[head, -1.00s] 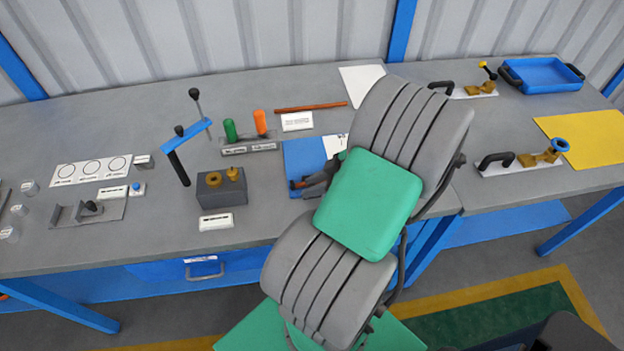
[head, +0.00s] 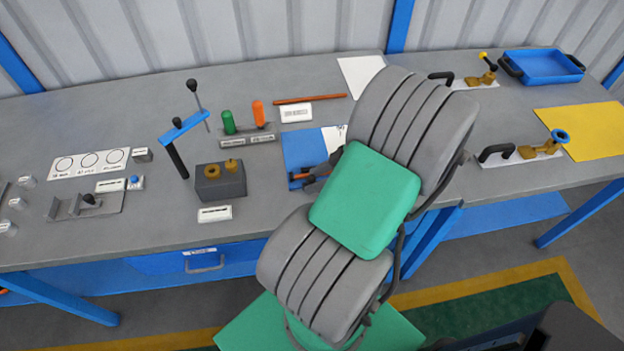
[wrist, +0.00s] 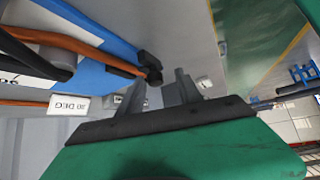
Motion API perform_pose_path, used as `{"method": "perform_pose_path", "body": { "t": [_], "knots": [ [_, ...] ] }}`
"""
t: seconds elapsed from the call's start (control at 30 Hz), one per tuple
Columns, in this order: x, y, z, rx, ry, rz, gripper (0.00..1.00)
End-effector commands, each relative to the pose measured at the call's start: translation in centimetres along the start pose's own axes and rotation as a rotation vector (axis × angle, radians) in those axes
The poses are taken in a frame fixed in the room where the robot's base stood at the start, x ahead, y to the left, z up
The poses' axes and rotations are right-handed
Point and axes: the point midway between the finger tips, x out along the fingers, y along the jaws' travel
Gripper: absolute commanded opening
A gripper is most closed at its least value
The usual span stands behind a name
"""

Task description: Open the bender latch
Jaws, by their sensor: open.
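My gripper (head: 308,183) is low at the front edge of a blue panel on the bench, mostly hidden by my arm in the head view. In the wrist view its two grey fingers (wrist: 158,90) stand apart. A black knob-like part (wrist: 151,70) shows near the gap between them, at the end of an orange bar (wrist: 95,52) that runs along a blue surface (wrist: 95,30). I cannot tell whether the fingers touch the knob, or for certain which part is the bender latch. A small orange piece (head: 298,177) shows beside the gripper in the head view.
Left of my arm stand a grey block with brass parts (head: 220,182), a blue lever with black grips (head: 180,130), and green (head: 228,122) and orange (head: 258,113) handles. Toggle clamps (head: 497,153), a blue tray (head: 545,66) and a yellow sheet (head: 590,130) lie to the right.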

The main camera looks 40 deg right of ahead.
Motion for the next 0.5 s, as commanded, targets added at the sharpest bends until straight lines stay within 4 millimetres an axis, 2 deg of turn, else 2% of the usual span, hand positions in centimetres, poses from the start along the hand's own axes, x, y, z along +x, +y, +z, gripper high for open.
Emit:
{"method": "perform_pose_path", "body": {
  "t": [0.23, 0.33, 0.5],
  "knots": [
    [-5.0, -0.1, -0.2, -0.010, 0.003, 0.001, 0.42],
    [-6.0, -0.2, -0.3, -0.012, 0.004, -0.002, 0.42],
    [-6.3, -0.3, -0.3, -0.013, 0.005, -0.003, 0.42]
  ]
}}
